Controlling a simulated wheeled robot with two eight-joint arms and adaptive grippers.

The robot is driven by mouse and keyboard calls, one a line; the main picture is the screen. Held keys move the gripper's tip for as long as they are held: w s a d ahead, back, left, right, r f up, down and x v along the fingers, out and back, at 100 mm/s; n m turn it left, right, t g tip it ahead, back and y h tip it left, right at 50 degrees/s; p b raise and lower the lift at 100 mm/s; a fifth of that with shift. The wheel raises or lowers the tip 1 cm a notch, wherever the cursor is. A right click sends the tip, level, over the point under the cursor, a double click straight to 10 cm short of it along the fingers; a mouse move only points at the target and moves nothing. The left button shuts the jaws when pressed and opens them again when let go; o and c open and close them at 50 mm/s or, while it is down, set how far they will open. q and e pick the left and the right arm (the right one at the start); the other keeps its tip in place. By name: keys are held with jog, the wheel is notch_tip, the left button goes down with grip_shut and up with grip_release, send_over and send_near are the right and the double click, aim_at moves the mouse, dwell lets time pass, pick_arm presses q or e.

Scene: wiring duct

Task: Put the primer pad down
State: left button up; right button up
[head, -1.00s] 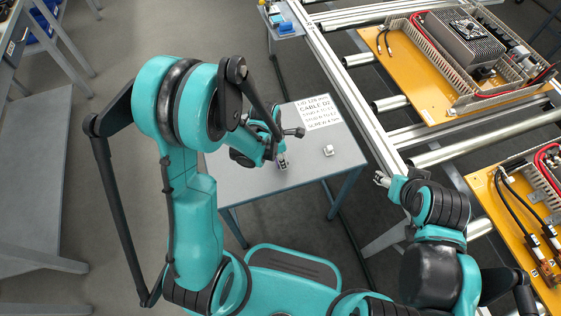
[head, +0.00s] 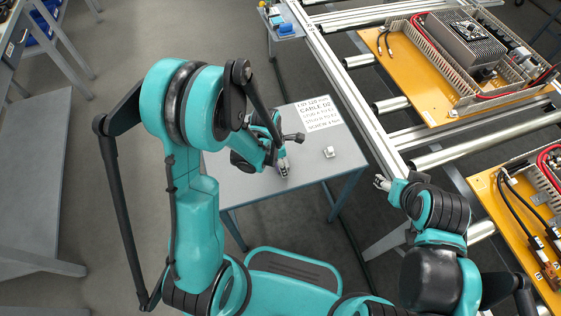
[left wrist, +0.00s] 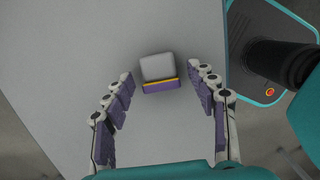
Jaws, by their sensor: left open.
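The primer pad (left wrist: 159,72), a small pale grey block with a yellow line and a purple base, sits on the grey table top in the left wrist view. My left gripper (left wrist: 162,80) is open, with its purple-padded fingers to either side of the pad and a gap on both sides. In the head view my left gripper (head: 284,168) is low over the small table, and I cannot make out the pad there. My right gripper (head: 381,183) is off to the right, beside the rail; its jaw state is too small to tell.
The small grey table (head: 306,172) also bears a printed sign (head: 318,114) and a small whitish block (head: 330,152). To the right are a metal rail frame (head: 346,86) and orange panels (head: 407,107) with wiring. The table's front area is clear.

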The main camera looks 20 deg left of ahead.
pick_arm(q)
jog(key=s+a+r+m+t+p, duration=0.1)
jog(key=s+r+m+t, duration=0.1)
jog(key=r+m, duration=0.6)
jog(key=s+a+r+m+t+y+p, duration=0.1)
jog(key=s+r+m, duration=0.3)
jog(key=r+m, duration=0.4)
jog(key=s+a+r+m+t+p, duration=0.2)
jog(key=s+r+m+t, duration=0.1)
jog(key=r+m, duration=0.5)
notch_tip(320, 180, up, 3)
jog(key=shift+s+f+m+p, duration=0.1)
jog(key=shift+s+m+p, duration=0.2)
jog(key=shift+s+m, duration=0.15)
pick_arm(e)
notch_tip(320, 180, up, 5)
jog(key=shift+r, duration=0.1)
pick_arm(q)
jog(key=shift+a, duration=0.15)
pick_arm(e)
jog(key=shift+o, duration=0.5)
